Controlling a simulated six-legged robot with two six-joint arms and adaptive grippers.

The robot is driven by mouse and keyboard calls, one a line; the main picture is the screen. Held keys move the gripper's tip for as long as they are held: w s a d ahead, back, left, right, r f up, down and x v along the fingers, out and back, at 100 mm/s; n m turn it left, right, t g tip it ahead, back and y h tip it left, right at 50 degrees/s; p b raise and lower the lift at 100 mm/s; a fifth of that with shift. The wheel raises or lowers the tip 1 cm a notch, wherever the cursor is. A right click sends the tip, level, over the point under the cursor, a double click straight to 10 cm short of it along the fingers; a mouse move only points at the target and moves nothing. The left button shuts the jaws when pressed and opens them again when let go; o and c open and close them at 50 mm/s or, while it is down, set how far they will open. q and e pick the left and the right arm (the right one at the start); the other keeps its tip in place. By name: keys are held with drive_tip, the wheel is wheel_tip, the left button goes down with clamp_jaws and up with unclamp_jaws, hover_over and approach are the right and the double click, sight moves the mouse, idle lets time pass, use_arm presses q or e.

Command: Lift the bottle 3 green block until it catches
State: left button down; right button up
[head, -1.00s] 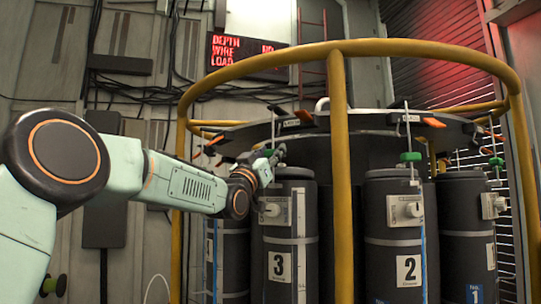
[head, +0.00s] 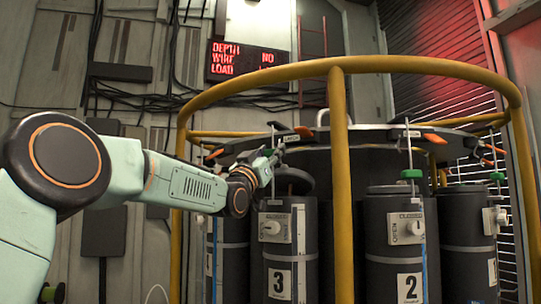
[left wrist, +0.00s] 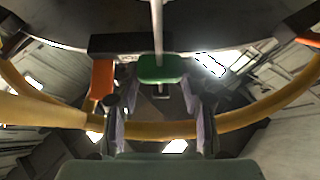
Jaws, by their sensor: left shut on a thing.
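Bottle 3 (head: 280,262), dark grey with a white number plate, stands at the left of the bottle ring. A dark round lid (head: 293,181) shows above its body, with a gap between them. My left gripper (head: 278,157) is over this lid, beside the upright rod. In the left wrist view the green block (left wrist: 162,68) sits on a pale rod (left wrist: 157,25) at the fingertips, and my left gripper (left wrist: 160,95) is shut on it. In the head view the fingers mostly hide this block. My right gripper is not in view.
A yellow rail (head: 342,180) rings the bottles, with an upright in front. Bottle 2 (head: 398,245) stands to the right with its own green block (head: 411,174). A dark overhead plate (head: 375,137) carries orange levers. A lit red sign (head: 240,60) hangs behind.

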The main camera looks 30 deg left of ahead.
use_arm(q)
wheel_tip(320, 180, up, 3)
drive_tip(key=shift+f+p, duration=0.1)
drive_tip(key=shift+p, duration=0.2)
drive_tip(key=c, duration=1.1)
unclamp_jaws()
drive_tip(key=shift+c, duration=0.2)
drive_tip(key=o, duration=0.4)
drive_tip(key=shift+s, duration=0.25)
drive_tip(key=shift+w, duration=0.15)
